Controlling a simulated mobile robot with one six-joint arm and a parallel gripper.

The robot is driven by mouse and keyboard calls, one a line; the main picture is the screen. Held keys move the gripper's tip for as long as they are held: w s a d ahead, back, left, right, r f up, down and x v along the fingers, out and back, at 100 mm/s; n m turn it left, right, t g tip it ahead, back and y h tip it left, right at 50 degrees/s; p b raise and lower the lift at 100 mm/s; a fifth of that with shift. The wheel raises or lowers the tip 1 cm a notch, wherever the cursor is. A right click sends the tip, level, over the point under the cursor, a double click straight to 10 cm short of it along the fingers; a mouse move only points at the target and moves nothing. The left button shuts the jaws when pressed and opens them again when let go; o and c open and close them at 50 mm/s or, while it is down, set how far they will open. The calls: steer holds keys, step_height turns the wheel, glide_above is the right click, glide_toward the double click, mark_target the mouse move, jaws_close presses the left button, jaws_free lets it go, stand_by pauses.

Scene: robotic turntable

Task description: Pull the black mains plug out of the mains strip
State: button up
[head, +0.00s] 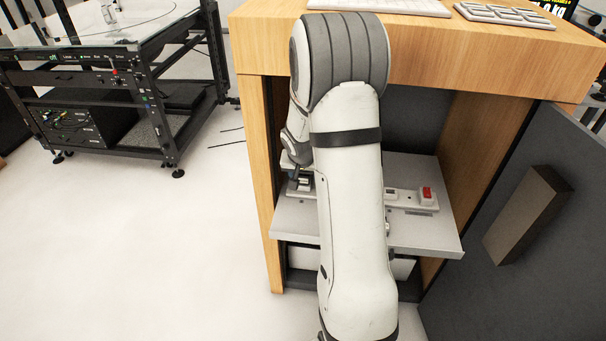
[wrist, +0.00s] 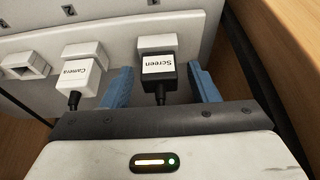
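The black mains plug (wrist: 158,85) carries a white label reading "Screen", upside down in the wrist view. It sits in a white socket block (wrist: 157,44) on the pale mains strip (wrist: 110,33), with its dark cable running toward my gripper. My gripper (wrist: 161,82) is open, its blue fingers on either side of the plug with a visible gap on each side. In the head view the mains strip (head: 406,204) lies on a grey shelf in the wooden cabinet. My arm hides its middle, and the plug cannot be made out clearly there.
A white plug labelled "Camera" (wrist: 82,74) stands just left of my left finger. An empty-looking socket (wrist: 25,65) is farther left. A red switch (head: 427,194) is at the strip's right end. The grey shelf (head: 430,239) is in the cabinet, beside an open dark door (head: 500,270).

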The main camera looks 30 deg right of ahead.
steer(key=c, duration=1)
steer(key=shift+o, duration=0.2)
steer(key=shift+r, duration=0.15)
steer(key=shift+r+p, duration=1.5)
steer(key=shift+r, duration=0.6)
